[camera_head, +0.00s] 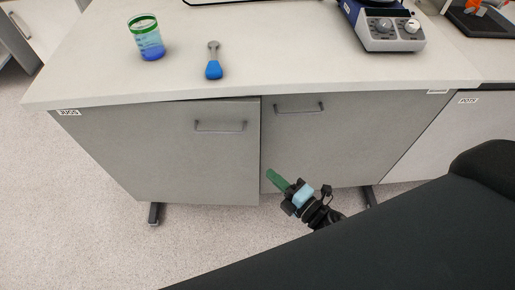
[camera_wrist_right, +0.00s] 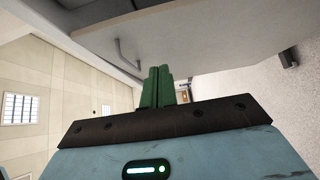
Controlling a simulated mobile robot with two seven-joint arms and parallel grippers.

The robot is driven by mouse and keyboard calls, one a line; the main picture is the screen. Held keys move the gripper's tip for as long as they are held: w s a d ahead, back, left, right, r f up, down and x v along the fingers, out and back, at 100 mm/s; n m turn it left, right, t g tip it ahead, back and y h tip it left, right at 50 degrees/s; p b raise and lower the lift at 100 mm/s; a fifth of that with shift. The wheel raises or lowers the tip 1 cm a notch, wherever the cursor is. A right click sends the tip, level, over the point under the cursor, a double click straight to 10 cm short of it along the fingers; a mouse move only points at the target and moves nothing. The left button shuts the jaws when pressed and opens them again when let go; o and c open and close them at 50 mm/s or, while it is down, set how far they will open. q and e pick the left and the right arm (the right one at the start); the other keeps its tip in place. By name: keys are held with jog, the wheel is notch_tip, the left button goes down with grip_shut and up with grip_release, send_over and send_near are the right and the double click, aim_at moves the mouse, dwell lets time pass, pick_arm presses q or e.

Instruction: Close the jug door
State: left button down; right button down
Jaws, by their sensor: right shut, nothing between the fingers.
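The jug door (camera_head: 165,160) is the grey left cabinet door under the counter, with a bar handle (camera_head: 220,126) near its top. A small label at its upper left seems to read JUGS. Its right edge stands slightly out from the neighbouring door, with a thin dark gap under the counter, so it looks slightly ajar. My right gripper (camera_head: 272,176) is shut and empty, its green fingers in front of the lower part of the doors, near the seam. The fingers also show in the right wrist view (camera_wrist_right: 157,86). I cannot tell whether they touch a door. My left gripper is out of view.
The right cabinet door (camera_head: 335,145) has its own handle and looks flush. On the white counter (camera_head: 285,55) are a beaker with blue liquid (camera_head: 149,45), a blue-and-grey tool (camera_head: 214,65) and a device with knobs (camera_head: 390,38). The speckled floor at left is clear.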

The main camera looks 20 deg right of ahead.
jog(key=x, duration=0.3)
jog(key=d+x, duration=0.1)
jog(key=x, duration=0.5)
jog(key=shift+w+d, duration=0.35)
jog(key=shift+w, duration=0.2)
jog(key=shift+w+d+p, duration=0.2)
jog(key=shift+w+p, duration=0.1)
jog(key=shift+w, duration=0.2)
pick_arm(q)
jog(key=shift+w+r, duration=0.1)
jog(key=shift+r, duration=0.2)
